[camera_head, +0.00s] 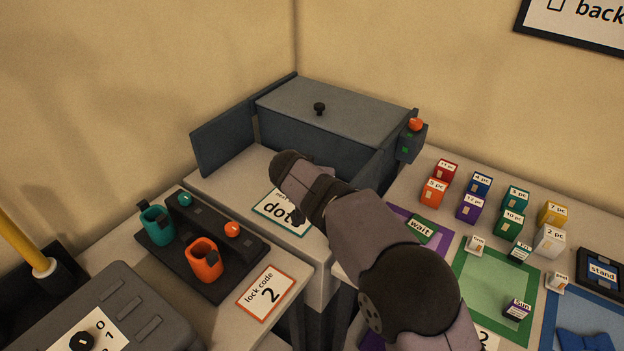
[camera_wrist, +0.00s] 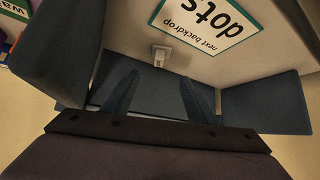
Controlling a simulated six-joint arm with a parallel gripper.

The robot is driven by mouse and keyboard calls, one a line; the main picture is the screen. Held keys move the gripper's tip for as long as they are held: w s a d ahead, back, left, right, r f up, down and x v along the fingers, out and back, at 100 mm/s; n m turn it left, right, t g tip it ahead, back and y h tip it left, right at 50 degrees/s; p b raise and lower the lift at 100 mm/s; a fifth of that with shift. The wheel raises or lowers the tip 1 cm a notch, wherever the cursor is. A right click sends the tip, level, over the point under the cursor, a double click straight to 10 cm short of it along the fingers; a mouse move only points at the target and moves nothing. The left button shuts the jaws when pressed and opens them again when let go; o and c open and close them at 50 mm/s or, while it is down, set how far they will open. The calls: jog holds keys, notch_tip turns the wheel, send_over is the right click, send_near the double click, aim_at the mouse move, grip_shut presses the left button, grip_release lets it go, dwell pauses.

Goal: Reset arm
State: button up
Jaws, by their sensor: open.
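My arm (camera_head: 372,235) reaches from the lower right of the head view to the middle, over the light bench. Its dark end (camera_head: 290,165) is above the bench, in front of the grey-blue box; the fingers cannot be made out there. In the wrist view my gripper (camera_wrist: 158,78) is open, with its two dark fingers apart and nothing between them. A small pale block (camera_wrist: 161,54) shows just beyond the fingertips. The "next backdrop dots" card (camera_wrist: 208,20) lies past it; in the head view the arm partly covers this card (camera_head: 272,211).
The box (camera_head: 330,103) has a black knob on top and side panels. An orange button (camera_head: 416,124) sits at its right. Several small labelled blocks (camera_head: 509,224) stand on the right table. Orange (camera_head: 205,262) and teal (camera_head: 156,228) cups stand on a dark stand at left.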

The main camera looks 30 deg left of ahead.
jog(key=d+r+n+p, duration=0.1)
jog(key=d+r+p, duration=0.1)
jog(key=d+r, duration=0.1)
jog(key=s+d+r+n+p, duration=0.1)
jog(key=d+r, duration=0.2)
jog(key=r, duration=0.1)
jog(key=d+r+n+g+p, duration=0.1)
jog(key=d+r+p, duration=0.1)
jog(key=d+r, duration=0.1)
jog(key=shift+s+d+r+n+h+p, duration=0.15)
jog(key=shift+s+d+n+h+p, duration=0.2)
jog(key=shift+d, duration=0.2)
jog(key=d+f+m+g+h+p, duration=0.2)
jog(key=d+f+h, duration=0.1)
jog(key=d, duration=1.7)
jog(key=s+d+f+m+g+p, duration=0.1)
jog(key=s+d+f+g, duration=0.1)
jog(key=s+d, duration=0.35)
jog(key=s+d+f+m+g, duration=0.1)
jog(key=s+d+m, duration=0.1)
jog(key=d, duration=0.7)
jog(key=s+d+f+m+g+p, duration=0.1)
jog(key=s+d+f+m+g, duration=0.1)
jog(key=s+d, duration=0.5)
jog(key=s+f+m, duration=0.1)
jog(key=s, duration=0.3)
jog(key=shift+s+d, duration=0.35)
